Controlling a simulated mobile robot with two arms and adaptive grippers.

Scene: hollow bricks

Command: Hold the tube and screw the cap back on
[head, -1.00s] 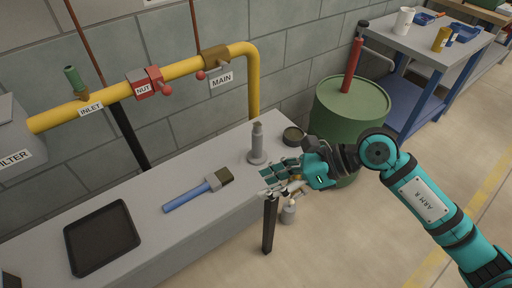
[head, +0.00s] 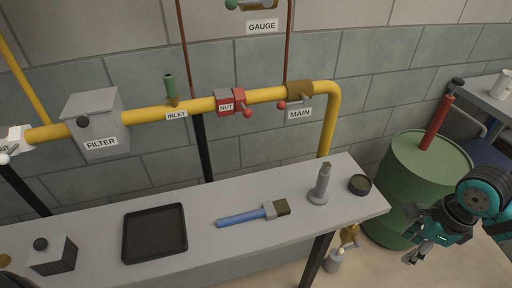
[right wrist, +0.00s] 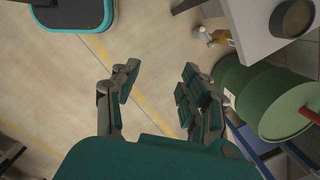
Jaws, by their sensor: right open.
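A grey upright tube-like piece with a wide round foot (head: 320,186) stands near the right end of the grey bench. A low, dark round piece (head: 360,184), cap-like, lies to its right, apart from it; it also shows on the bench corner in the right wrist view (right wrist: 292,18). I cannot tell for certain that these are the tube and cap. My right gripper (head: 414,252) is open and empty, off the bench's right end and in front of the green drum. In the right wrist view its fingers (right wrist: 160,92) are spread over bare floor. My left gripper is not seen.
The bench (head: 285,235) also holds a blue-handled brush (head: 240,218), a black tray (head: 155,232) and a dark box with a knob (head: 53,255). A yellow pipe (head: 195,105) runs along the wall behind. The green drum (head: 415,185) stands right of the bench.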

